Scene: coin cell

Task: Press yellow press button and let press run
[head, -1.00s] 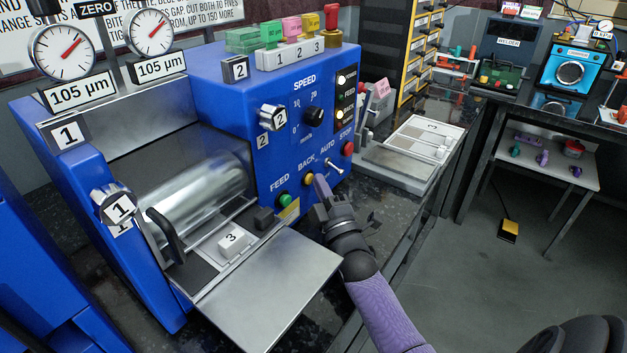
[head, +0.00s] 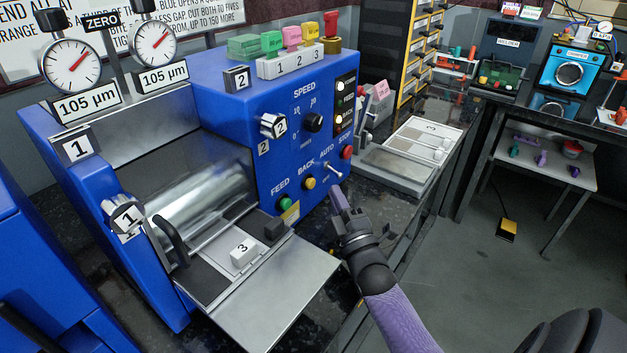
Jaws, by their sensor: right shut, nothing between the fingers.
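The blue press (head: 215,95) with a shiny metal roller (head: 200,200) fills the left and middle of the head view. Its front panel has a yellow button (head: 310,183) under the word BACK, with a green FEED button (head: 285,202) to its left. A toggle switch (head: 332,170) under AUTO and a red STOP button (head: 347,153) are to its right. My right gripper (head: 337,193) is shut and empty, just right of the yellow button and apart from it. My left gripper is not in view.
A metal out-tray (head: 270,285) juts from the press front, below and left of my right gripper. Two gauges (head: 70,65) stand on the press. Open floor is at right.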

